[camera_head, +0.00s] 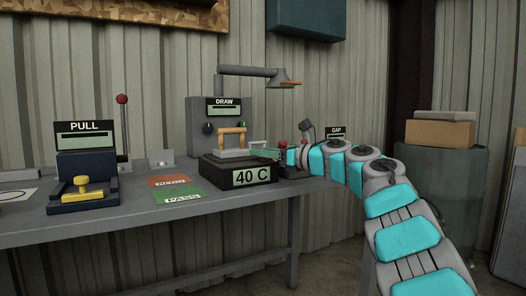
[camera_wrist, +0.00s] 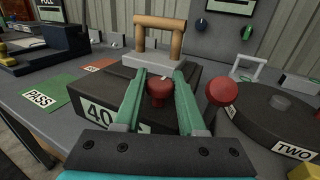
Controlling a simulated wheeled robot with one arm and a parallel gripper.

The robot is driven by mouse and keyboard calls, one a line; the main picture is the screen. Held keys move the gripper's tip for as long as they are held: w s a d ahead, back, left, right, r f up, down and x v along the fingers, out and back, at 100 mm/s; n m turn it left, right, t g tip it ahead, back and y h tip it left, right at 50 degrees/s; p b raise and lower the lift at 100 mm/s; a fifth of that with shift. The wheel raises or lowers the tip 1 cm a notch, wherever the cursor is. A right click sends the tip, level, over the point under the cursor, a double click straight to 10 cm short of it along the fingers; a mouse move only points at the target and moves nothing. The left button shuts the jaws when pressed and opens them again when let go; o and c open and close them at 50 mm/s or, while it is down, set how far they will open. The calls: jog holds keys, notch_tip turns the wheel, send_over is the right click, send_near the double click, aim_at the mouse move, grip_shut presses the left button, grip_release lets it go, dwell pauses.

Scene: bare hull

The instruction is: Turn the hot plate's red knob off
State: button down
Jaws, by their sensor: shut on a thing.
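The hot plate (camera_head: 222,178) is a dark box with a "40 C" display on the bench. A grey block with a wooden handle (camera_head: 233,137) stands on it; it also shows in the wrist view (camera_wrist: 158,36). The red knob (camera_wrist: 158,88) sits between my green fingers in the wrist view. My gripper (camera_wrist: 161,84) is shut on it. In the head view my gripper (camera_head: 264,149) reaches in from the right at the hot plate's right side, and I cannot make out the knob there.
A separate red ball (camera_wrist: 222,92) stands close right of my fingers. A round dark fixture labelled TWO (camera_wrist: 284,124) is further right. Green PASS (camera_head: 181,198) and red cards lie left of the hot plate. A PULL station (camera_head: 85,150) stands at the left.

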jog(key=c, duration=0.5)
grip_release()
jog(key=shift+a, duration=0.15)
jog(key=shift+m+t+h+b, duration=0.3)
jog(key=shift+m+t+b, duration=0.1)
jog(key=shift+t, duration=0.1)
